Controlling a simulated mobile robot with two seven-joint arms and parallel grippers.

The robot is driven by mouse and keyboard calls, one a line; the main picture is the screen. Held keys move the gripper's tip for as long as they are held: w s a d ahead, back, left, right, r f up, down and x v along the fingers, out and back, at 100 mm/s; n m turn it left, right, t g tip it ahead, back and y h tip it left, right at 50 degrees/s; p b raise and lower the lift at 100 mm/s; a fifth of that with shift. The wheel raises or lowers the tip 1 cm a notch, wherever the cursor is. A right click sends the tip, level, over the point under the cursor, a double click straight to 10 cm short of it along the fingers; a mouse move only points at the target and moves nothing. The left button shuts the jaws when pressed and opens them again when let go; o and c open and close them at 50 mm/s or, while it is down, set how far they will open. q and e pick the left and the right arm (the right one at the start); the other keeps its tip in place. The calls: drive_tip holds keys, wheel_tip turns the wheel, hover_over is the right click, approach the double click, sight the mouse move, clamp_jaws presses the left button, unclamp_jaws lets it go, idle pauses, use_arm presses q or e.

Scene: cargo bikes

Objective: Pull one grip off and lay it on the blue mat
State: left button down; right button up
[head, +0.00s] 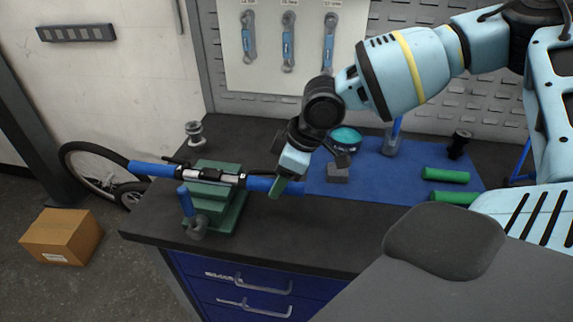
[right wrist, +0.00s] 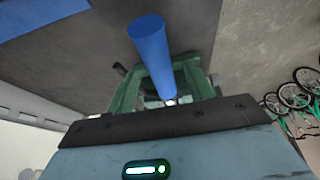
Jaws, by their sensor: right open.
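A handlebar (head: 215,176) is held in a green vise (head: 213,211) on the dark bench. It has a blue grip (head: 152,169) on its left end and another blue grip (head: 262,184) on its right end. My right gripper (head: 279,187) is open at the right blue grip and covers part of it; I cannot tell whether they touch. In the right wrist view a blue grip (right wrist: 150,48) points towards the camera, with the vise behind it. The blue mat (head: 400,165) lies right of the vise. My left gripper is not in view.
Two green grips (head: 446,175) (head: 452,198) lie at the mat's right side. A teal round tin (head: 346,139), a grey block (head: 337,173) and a small black item (head: 459,143) stand towards the back. The mat's middle is clear. A cardboard box (head: 61,236) is on the floor.

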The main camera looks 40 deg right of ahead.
drive_tip(key=shift+w+a+f, duration=0.15)
drive_tip(key=shift+w+f, duration=0.1)
drive_tip(key=shift+f, duration=0.4)
drive_tip(key=shift+c, duration=0.4)
drive_tip(key=c, duration=1)
drive_tip(key=o, duration=0.3)
clamp_jaws()
drive_tip(key=shift+s, duration=0.15)
